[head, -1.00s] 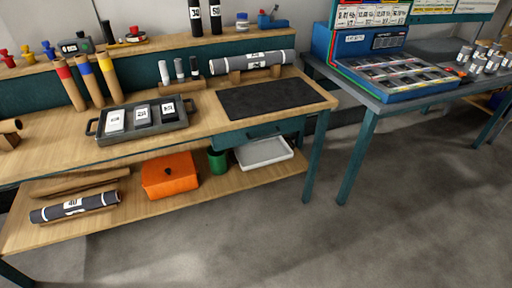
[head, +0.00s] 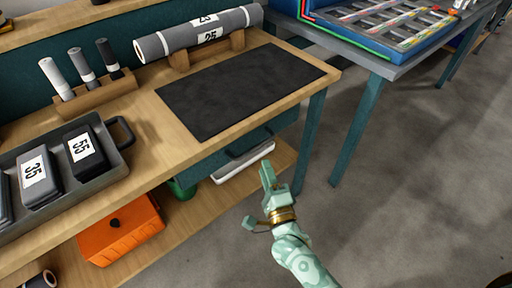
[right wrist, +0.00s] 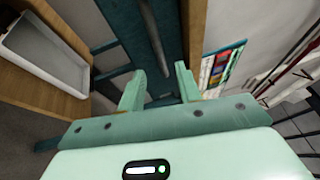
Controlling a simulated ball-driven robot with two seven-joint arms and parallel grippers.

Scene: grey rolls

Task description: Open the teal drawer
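The teal drawer (head: 212,164) sits under the right part of the workbench top, and its front looks closed. Its dark bar handle (head: 250,143) runs along the front. My right gripper (head: 259,198) is open and empty, in front of and below the drawer, apart from the handle in the head view. In the right wrist view its two fingers (right wrist: 158,88) stand apart, and the grey handle bar (right wrist: 152,35) runs ahead, lined up with the gap between them. I cannot tell the exact distance. My left gripper is out of view.
A black mat (head: 238,90) lies on the bench top above the drawer. A white tray (head: 243,164) and an orange box (head: 120,230) are on the lower shelf. A teal bench leg (head: 312,135) stands right of the drawer. The floor at right is clear.

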